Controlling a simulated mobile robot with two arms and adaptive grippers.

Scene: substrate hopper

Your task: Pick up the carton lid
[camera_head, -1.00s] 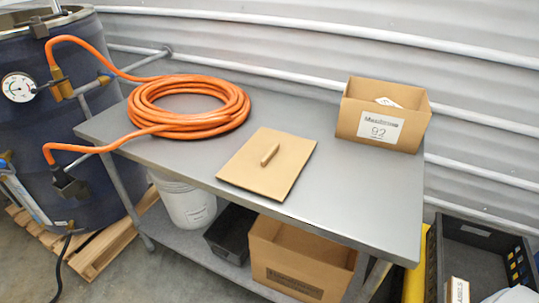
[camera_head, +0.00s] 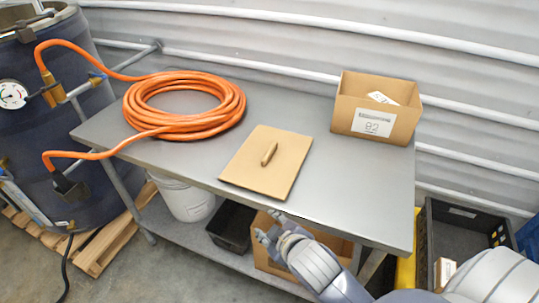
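The carton lid (camera_head: 247,170) is a flat tan cardboard square with a small wooden handle (camera_head: 269,154) on top. It lies flat near the front edge of the grey metal table (camera_head: 345,190). An open carton (camera_head: 403,123) with a white label stands at the table's back right, with a white item inside. My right gripper (camera_head: 268,227) is in front of the table's front edge, below and apart from the lid. Its fingers look spread, with nothing between them. My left gripper is not in view.
A coiled orange hose (camera_head: 238,104) lies on the table's left and runs to a dark blue drum (camera_head: 40,130). The lower shelf (camera_head: 180,236) holds a white bucket (camera_head: 188,201), a black bin (camera_head: 231,226) and a cardboard box. A black crate (camera_head: 430,235) stands at right.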

